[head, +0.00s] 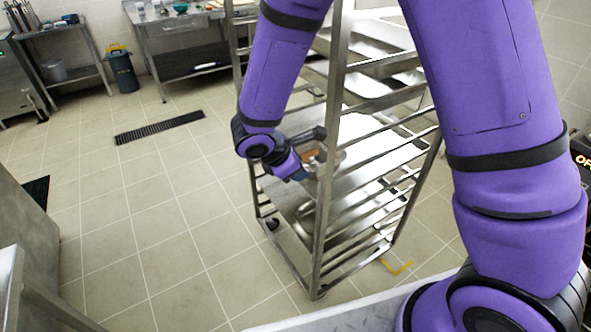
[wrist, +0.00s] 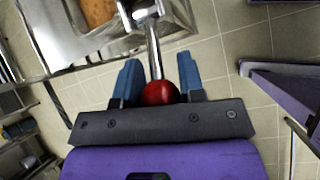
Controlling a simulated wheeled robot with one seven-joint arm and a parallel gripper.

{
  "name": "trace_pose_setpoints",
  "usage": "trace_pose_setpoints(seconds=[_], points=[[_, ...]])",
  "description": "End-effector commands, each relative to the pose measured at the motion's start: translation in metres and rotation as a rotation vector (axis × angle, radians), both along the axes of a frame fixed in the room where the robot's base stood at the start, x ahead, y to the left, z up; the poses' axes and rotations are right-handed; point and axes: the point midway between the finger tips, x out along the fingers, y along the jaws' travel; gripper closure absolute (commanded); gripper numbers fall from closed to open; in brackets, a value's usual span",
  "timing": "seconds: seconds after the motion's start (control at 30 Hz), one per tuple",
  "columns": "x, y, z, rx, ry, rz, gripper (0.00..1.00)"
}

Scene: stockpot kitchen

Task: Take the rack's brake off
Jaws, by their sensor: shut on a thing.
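The rack (head: 341,110), a tall metal frame with several shelf rails and trays, stands right of centre in the head view. In the wrist view a brake lever (wrist: 154,48), a shiny metal rod, ends in a red ball knob (wrist: 159,92). My gripper (wrist: 158,76) has its blue fingers on both sides of the red knob and is shut on it. In the head view my gripper (head: 300,172) is at the rack's near left side, and the knob and lever cannot be made out there. The rod's far end meets a metal fitting at the rack.
A tray with brown food (wrist: 98,12) is at the wrist view's top. Tiled floor (head: 170,235) is open left of the rack, with a drain grate (head: 160,128). A yellow floor mark (head: 397,267) lies by the rack.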

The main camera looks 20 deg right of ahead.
Motion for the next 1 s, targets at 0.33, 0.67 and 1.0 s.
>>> trace_pose_setpoints(seconds=[0.33, 0.67, 1.0], points=[[0.0017, -0.0021, 0.0044, -0.004, -0.003, -0.002, 1.00], [0.0019, -0.0022, 0.0046, -0.004, -0.005, -0.002, 0.55], [0.0011, -0.0016, 0.0041, -0.003, -0.003, -0.001, 0.40]])
